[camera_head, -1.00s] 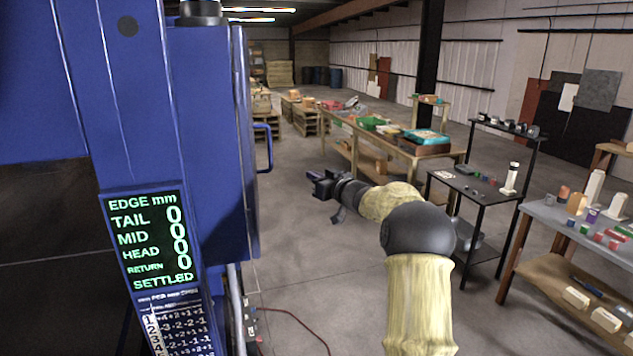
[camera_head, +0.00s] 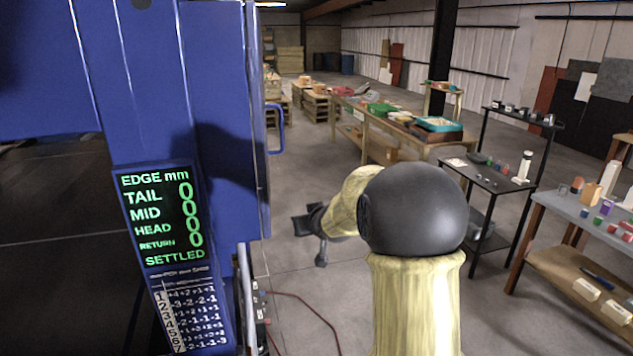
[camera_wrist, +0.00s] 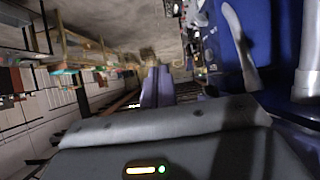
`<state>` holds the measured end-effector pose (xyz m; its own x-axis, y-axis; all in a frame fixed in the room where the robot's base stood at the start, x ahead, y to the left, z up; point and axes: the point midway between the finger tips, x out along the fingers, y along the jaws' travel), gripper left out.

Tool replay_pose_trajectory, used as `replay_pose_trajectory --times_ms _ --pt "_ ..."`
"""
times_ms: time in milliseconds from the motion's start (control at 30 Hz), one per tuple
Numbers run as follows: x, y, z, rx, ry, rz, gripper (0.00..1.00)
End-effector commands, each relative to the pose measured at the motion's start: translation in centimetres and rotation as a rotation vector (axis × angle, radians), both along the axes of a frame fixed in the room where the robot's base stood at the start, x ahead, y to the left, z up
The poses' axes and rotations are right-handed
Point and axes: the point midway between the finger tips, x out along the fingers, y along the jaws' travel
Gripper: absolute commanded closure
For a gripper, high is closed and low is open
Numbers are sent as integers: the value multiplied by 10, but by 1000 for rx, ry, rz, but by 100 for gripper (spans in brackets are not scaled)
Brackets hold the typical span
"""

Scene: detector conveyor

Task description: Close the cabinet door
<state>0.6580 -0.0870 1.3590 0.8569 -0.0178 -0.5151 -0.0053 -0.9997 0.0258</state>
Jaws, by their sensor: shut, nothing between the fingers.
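The blue cabinet door (camera_head: 222,110) stands at the left of the head view, seen at a steep angle. Its blue bar handle (camera_head: 276,128) sticks out to the right of its edge. In the wrist view the blue door (camera_wrist: 215,58) fills the upper right, with the pale curved handle (camera_wrist: 239,45) in front of it. My gripper (camera_head: 300,226) is to the right of and below the handle in the head view, apart from the door and empty. Its fingers (camera_wrist: 158,84) lie together in the wrist view. My own forearm partly hides the wrist in the head view.
A display panel (camera_head: 160,220) on the blue cabinet reads zeros and SETTLED. A red cable (camera_head: 305,303) lies on the floor. A black table (camera_head: 490,176) and a grey-topped workbench (camera_head: 560,212) stand at the right. A long wooden table (camera_head: 385,125) stands behind.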

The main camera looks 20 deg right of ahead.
Motion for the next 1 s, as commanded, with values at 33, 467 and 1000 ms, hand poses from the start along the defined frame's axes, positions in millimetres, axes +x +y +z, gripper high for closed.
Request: replay_pose_trajectory --times_ms 33,467,1000 --pt "-28 13 -16 -9 79 -13 100" --pt "-287 81 -123 14 739 -14 100" --pt "-312 88 -129 27 799 -5 100"
